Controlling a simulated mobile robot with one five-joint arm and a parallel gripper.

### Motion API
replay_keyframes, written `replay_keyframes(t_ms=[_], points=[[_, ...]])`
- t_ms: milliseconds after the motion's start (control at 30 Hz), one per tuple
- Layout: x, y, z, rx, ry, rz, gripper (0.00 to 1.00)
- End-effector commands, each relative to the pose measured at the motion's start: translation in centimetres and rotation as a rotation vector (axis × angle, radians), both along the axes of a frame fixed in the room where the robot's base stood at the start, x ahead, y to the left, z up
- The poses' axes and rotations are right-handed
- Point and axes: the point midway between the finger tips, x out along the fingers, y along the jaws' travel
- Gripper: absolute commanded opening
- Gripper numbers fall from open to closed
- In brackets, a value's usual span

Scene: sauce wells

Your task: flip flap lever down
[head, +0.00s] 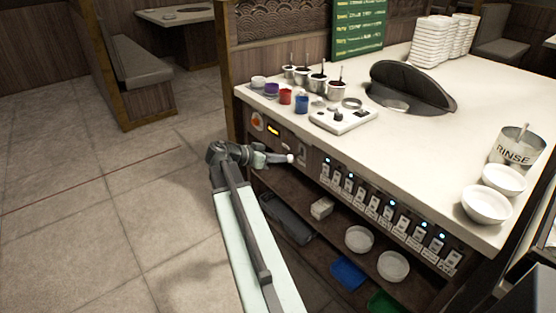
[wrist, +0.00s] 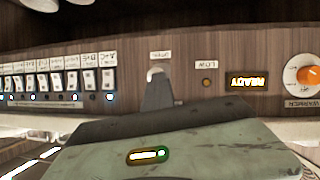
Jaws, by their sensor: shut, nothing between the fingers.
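A small lever with a pale knob (head: 290,158) stands out from the wooden front panel, under the counter edge. In the wrist view, which is upside down, the pale knob (wrist: 156,73) shows just past my fingertips, beside a small white label. My gripper (head: 279,158) is shut and empty, with its tip at or very close to the knob. In the wrist view my gripper (wrist: 158,92) hides most of the lever. I cannot tell whether they touch, or which way the lever is set.
A lit display (wrist: 248,81) and an orange-centred dial (wrist: 308,75) sit on the panel beside the lever. A row of switches (head: 385,210) lies on the other side. Sauce wells (head: 316,84) and coloured cups stand on the counter (head: 430,130) above. Shelves with bowls (head: 359,239) are below.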

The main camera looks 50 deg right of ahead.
Motion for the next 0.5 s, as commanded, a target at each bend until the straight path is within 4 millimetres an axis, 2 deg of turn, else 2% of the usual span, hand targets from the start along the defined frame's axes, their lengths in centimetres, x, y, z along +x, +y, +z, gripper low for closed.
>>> replay_keyframes(t_ms=[33, 500], points=[[-0.69, -0.63, -0.02, -0.009, 0.009, -0.013, 0.00], [-0.42, -0.34, -0.64, -0.009, 0.010, -0.008, 0.00]])
